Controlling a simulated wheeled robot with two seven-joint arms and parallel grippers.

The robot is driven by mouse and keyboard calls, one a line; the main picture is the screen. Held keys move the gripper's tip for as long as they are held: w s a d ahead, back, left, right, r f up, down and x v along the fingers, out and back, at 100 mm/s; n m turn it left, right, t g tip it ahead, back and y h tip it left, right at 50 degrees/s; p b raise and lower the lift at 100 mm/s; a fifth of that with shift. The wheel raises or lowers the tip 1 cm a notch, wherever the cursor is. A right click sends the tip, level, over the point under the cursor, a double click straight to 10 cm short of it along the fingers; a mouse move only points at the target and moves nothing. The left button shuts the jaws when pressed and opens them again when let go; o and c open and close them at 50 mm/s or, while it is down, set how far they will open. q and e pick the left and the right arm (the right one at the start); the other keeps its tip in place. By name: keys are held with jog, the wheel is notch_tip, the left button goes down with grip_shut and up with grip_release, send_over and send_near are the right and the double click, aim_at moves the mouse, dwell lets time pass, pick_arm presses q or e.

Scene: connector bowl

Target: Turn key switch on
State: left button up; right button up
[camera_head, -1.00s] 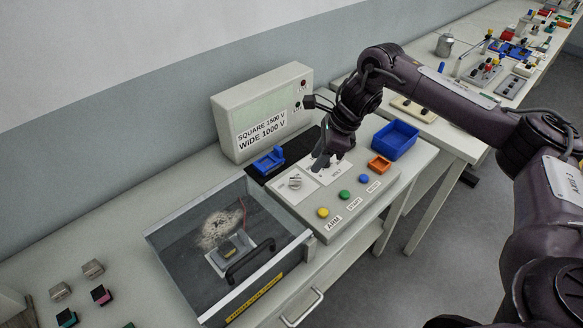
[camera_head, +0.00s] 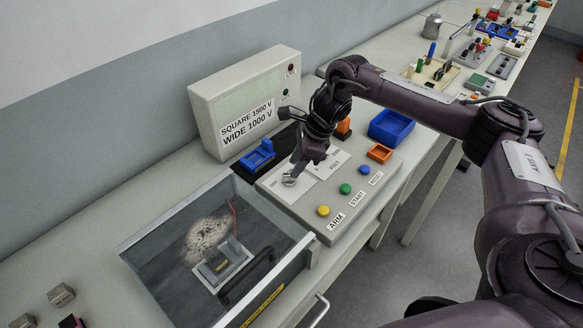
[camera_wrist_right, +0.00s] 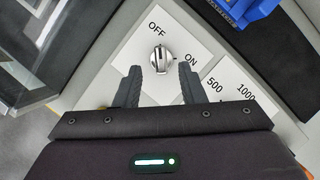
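The key switch is a silver knob (camera_wrist_right: 160,58) on a white plate marked OFF and ON in the right wrist view. Its pointer end is towards the ON side, though I cannot tell the exact angle. In the head view the knob (camera_head: 290,180) shows at the left end of the control panel (camera_head: 305,215). My right gripper (camera_wrist_right: 160,72) has its two dark fingers apart with nothing between them. The fingertips are just short of the knob in the wrist picture; I cannot tell the height gap. In the head view my right gripper (camera_head: 297,172) is close to the knob. My left gripper is out of view.
A clear-lidded box (camera_head: 215,250) stands left of the panel. Yellow (camera_head: 323,211), green (camera_head: 345,188) and blue (camera_head: 365,170) buttons line its front. A voltage display box (camera_head: 245,105), a blue holder (camera_head: 258,155) and a blue bin (camera_head: 390,128) are nearby.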

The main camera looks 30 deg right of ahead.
jog(key=shift+p+x, duration=0.35)
jog(key=shift+x, duration=1.45)
jog(key=shift+c, duration=0.3)
jog(key=shift+d, duration=0.1)
grip_shut()
